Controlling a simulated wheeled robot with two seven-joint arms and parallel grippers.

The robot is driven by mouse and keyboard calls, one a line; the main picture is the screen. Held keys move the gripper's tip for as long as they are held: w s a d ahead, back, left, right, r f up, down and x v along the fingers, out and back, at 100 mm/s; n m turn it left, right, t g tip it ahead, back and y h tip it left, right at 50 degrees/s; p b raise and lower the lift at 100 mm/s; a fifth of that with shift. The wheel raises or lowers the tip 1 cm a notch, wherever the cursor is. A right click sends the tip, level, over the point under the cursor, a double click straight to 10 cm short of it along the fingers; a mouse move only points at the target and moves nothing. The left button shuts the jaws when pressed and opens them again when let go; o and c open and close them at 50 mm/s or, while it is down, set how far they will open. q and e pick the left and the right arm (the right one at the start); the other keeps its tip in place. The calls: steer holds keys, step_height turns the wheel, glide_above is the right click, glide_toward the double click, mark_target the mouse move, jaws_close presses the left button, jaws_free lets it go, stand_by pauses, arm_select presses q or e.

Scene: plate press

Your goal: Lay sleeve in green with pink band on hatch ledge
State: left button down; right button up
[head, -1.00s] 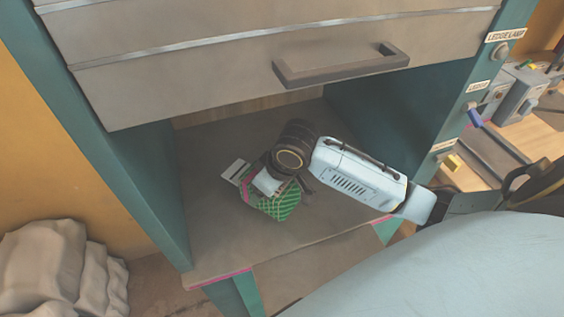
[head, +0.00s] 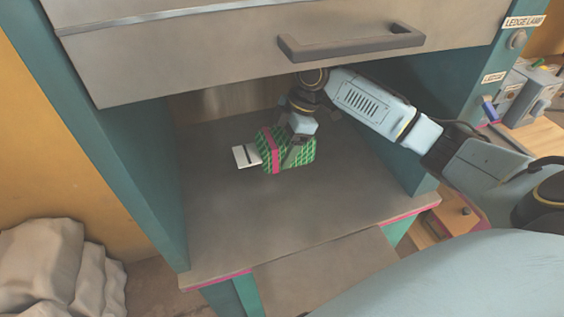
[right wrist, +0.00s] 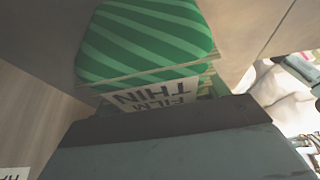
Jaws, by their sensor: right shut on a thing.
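The green patterned sleeve with a pink band (head: 273,150) is over the grey hatch ledge (head: 240,215), toward its back middle. My right gripper (head: 299,143) reaches in from the right and is shut on the sleeve from above. A white piece with a dark stripe (head: 245,156) sticks out at the sleeve's left side. In the right wrist view the sleeve (right wrist: 145,40) shows green stripes and a label reading "THIN FILM" close to the jaw. I cannot tell whether its underside touches the ledge. My left gripper is out of view.
A raised grey hatch panel with a dark handle (head: 350,42) hangs above the ledge. Teal side walls (head: 125,165) bound the opening. The ledge's front half is bare. Pale sacks (head: 45,265) lie at lower left; a grey switch box (head: 530,95) is at the right.

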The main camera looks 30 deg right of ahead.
step_height(320, 180, down, 5)
steer(key=shift+r+b, duration=0.15)
steer(key=shift+b, duration=0.2)
steer(key=shift+f, duration=0.3)
steer(key=o, duration=1.1)
steer(key=shift+f, duration=0.1)
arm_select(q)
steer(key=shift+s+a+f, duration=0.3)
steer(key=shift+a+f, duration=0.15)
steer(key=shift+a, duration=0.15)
arm_select(e)
steer(key=shift+o, duration=0.2)
